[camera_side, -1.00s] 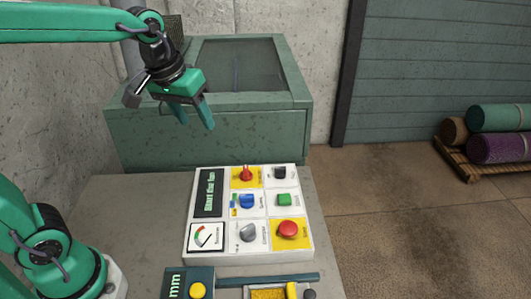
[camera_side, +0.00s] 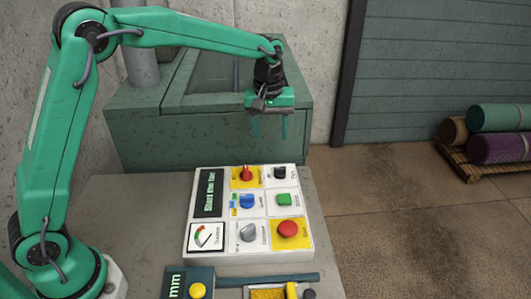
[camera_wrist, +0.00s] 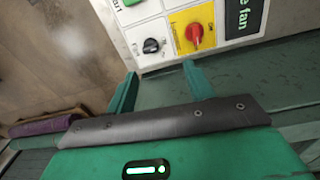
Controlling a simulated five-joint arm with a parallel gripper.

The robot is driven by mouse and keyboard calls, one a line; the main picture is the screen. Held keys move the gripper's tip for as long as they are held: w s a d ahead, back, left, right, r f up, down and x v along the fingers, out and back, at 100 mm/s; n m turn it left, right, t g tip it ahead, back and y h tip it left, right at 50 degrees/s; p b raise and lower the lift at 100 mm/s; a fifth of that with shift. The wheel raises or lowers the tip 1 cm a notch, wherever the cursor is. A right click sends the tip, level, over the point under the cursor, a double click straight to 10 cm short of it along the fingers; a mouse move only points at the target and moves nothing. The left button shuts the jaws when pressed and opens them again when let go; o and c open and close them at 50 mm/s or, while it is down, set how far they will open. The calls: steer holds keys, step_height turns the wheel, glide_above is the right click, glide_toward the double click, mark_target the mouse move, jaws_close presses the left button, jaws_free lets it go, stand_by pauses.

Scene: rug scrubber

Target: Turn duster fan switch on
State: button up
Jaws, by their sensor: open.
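The white control panel (camera_side: 213,252) lies on the grey table, with a dark display (camera_side: 209,193) that seems to read "Start the fan". Its top row has a red rotary knob (camera_side: 246,173) on a yellow square and a black knob (camera_side: 280,173). Both show in the wrist view: the red knob (camera_wrist: 195,34) and the black knob (camera_wrist: 151,46). Labels are too small to tell which is the duster fan switch. My gripper (camera_side: 270,132) hangs open and empty above and behind the panel's top edge, fingers down; in the wrist view its fingers (camera_wrist: 160,78) touch nothing.
A green cabinet (camera_side: 180,141) stands behind. Rolled rugs (camera_side: 500,118) lie far right. The air above the panel is clear.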

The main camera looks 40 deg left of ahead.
steer(key=n, duration=0.1)
glide_above(280, 167)
steer(key=shift+g, duration=0.3)
step_height(280, 167, down, 4)
steer(key=shift+f, duration=0.1)
steer(key=shift+f, duration=0.1)
steer(key=shift+f, duration=3.75)
steer(key=c, duration=1)
